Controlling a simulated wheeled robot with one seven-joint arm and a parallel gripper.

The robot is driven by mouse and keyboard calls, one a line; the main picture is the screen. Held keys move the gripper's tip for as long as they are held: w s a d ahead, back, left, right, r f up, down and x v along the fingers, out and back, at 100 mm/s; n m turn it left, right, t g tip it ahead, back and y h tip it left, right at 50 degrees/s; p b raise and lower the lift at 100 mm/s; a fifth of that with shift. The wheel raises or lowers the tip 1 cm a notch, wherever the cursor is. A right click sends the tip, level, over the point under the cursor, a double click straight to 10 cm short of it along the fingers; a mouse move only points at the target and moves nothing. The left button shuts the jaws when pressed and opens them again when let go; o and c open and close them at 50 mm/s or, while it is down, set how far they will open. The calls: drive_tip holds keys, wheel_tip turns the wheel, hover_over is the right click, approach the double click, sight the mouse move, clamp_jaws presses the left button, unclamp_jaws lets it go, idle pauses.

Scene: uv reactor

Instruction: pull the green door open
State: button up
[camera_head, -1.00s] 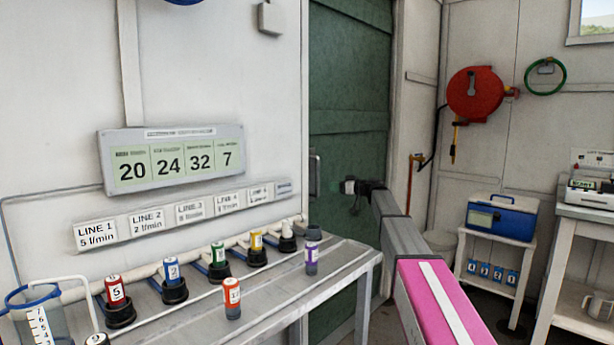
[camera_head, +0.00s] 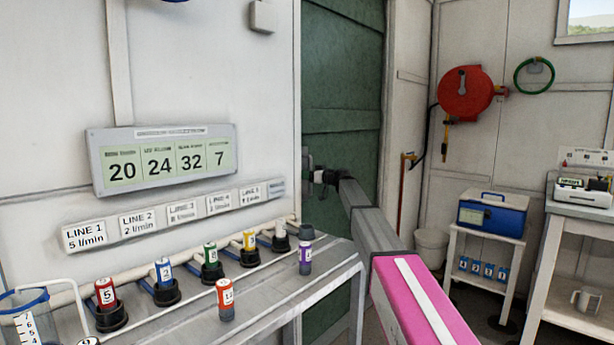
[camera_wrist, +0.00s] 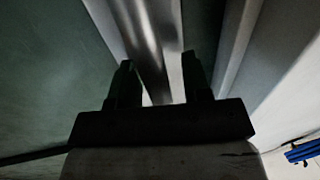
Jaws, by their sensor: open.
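The green door (camera_head: 342,110) stands in the wall behind the bench and looks shut. Its upright metal handle is near its left edge, mostly hidden by my gripper (camera_head: 312,177) in the head view. In the wrist view, my gripper (camera_wrist: 160,78) is open, with its two dark fingers apart. A shiny upright metal bar (camera_wrist: 150,45), seemingly the handle, runs between the fingers. I cannot tell whether either finger touches it. Dark green door surface (camera_wrist: 50,70) fills the left of the wrist view.
A metal bench (camera_head: 290,290) with several coloured bottles stands at the left, close to the door. A red hose reel (camera_head: 466,93) hangs on the right wall. A small stand with a blue box (camera_head: 492,214) and a white bucket (camera_head: 431,248) are at the right.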

drive_tip(key=shift+a, duration=0.15)
clamp_jaws()
drive_tip(key=w+a, duration=1.4)
drive_tip(key=a, duration=0.1)
drive_tip(key=shift+w+r, duration=0.1)
unclamp_jaws()
drive_tip(key=shift+d, duration=0.15)
drive_tip(key=shift+a, duration=0.25)
drive_tip(key=shift+s+d, duration=0.1)
drive_tip(key=shift+s, duration=0.15)
